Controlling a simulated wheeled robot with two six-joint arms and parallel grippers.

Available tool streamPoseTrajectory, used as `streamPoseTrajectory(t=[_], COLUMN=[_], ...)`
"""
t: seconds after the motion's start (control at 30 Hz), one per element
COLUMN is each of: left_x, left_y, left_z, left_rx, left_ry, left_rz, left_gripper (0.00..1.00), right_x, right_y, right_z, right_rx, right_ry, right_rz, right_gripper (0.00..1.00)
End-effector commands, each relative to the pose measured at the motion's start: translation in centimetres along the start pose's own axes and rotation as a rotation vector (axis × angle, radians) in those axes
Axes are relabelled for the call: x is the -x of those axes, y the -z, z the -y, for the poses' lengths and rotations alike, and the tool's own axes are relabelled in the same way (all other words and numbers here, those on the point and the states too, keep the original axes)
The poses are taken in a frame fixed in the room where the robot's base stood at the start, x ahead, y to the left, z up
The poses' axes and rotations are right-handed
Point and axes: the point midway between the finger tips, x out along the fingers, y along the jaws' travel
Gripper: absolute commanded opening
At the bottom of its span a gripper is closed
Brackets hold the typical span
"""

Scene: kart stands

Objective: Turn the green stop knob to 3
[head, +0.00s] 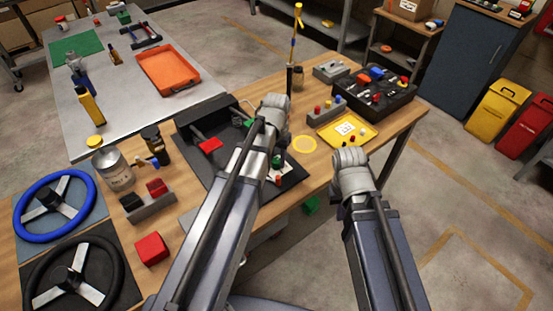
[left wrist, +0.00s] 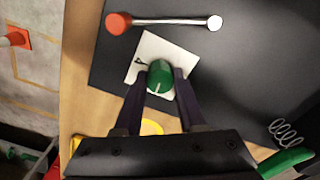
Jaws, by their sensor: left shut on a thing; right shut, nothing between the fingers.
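The green stop knob (left wrist: 160,77) stands on a white square plate (left wrist: 150,47) in the left wrist view. My left gripper (left wrist: 161,84) has its two dark fingers on either side of the knob, shut on it. A pale pointer line shows on the knob, toward the lower edge of the picture. A dark figure, seemingly a 4, is printed on the plate left of the knob; other marks are hidden or unreadable. In the head view the knob (head: 277,161) shows beside my left arm. My right arm ends in a grey joint above the table's front edge; its fingers are not visible.
A red-ended metal rod (left wrist: 165,21) lies beside the plate on the dark tray (head: 205,172). A yellow tray (head: 369,136), a black parts case (head: 384,107) and a switch box (head: 325,112) stand to the right. A blue steering wheel (head: 24,212) lies left.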

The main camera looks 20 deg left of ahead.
Motion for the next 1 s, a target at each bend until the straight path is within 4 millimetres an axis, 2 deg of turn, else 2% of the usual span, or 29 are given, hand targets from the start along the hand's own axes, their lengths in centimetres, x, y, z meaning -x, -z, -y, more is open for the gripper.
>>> streamPoseTrajectory(t=[0.5, 1.0], left_x=[0.0, 0.0], left_y=[0.0, 0.0], left_z=[-0.01, -0.01], left_rx=[-0.422, -0.582], left_ry=[0.0, 0.0], left_rz=[0.0, 0.0], left_gripper=[0.0, 0.0], right_x=[0.0, 0.0], right_y=[0.0, 0.0], right_z=[0.0, 0.0], right_rx=[0.0, 0.0], right_ry=[0.0, 0.0], right_rz=[0.0, 0.0], right_gripper=[0.0, 0.0])
